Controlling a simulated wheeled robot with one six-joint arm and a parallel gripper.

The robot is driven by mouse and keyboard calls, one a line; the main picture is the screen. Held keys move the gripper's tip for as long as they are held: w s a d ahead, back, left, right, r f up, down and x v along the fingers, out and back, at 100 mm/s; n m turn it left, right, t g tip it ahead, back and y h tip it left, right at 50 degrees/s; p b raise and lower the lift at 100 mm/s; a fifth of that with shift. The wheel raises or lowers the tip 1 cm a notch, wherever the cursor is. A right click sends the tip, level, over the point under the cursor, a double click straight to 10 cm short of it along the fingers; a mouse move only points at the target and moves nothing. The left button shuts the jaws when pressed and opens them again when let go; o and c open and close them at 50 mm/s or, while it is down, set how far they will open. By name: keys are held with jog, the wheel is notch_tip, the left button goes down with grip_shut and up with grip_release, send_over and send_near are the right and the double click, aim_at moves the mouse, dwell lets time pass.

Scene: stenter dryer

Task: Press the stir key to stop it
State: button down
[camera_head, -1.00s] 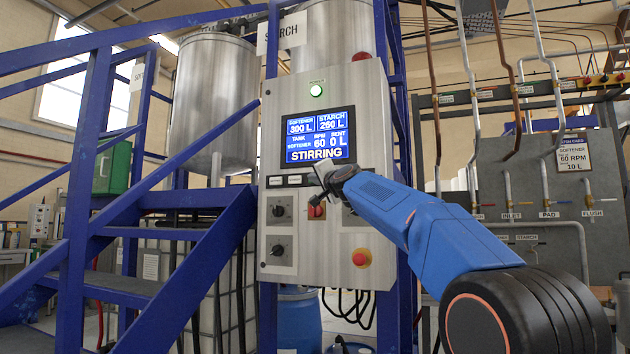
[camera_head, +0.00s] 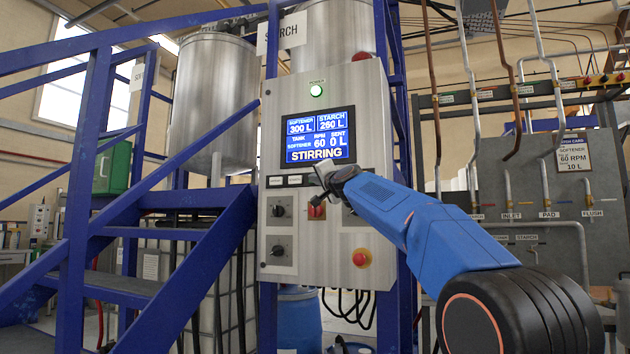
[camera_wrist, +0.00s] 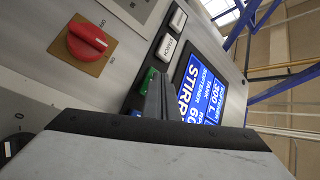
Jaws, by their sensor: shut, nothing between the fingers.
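The control panel (camera_head: 375,130) has a blue display (camera_head: 319,136) that reads STIRRING, with 60 under RPM. Below it is a row of keys; two pale ones (camera_head: 285,181) show left of my gripper (camera_head: 320,178). In the wrist view, keys labelled SOFTENER (camera_wrist: 178,18) and STARCH (camera_wrist: 166,47) are clear. A green key (camera_wrist: 150,74) and a blue key (camera_wrist: 136,113) lie beside my shut fingers (camera_wrist: 157,92), partly hidden. No stir label is readable. My gripper is empty, its tips close to the key row; I cannot tell whether they touch.
A red rotary knob (camera_wrist: 87,40) on a tan plate sits near the keys. Black knobs (camera_head: 278,211) and a red emergency button (camera_head: 360,258) are lower on the panel. Blue stair rails (camera_head: 190,170) stand to the left. A grey pipe panel (camera_head: 560,190) is at the right.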

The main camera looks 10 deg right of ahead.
jog(key=shift+w, duration=0.1)
dwell(0.6)
jog(key=shift+s+a, duration=0.5)
jog(key=shift+s, duration=0.25)
jog(key=s+a, duration=0.1)
jog(key=s, duration=0.1)
jog(key=s+a, duration=0.2)
dwell(0.4)
dwell(0.7)
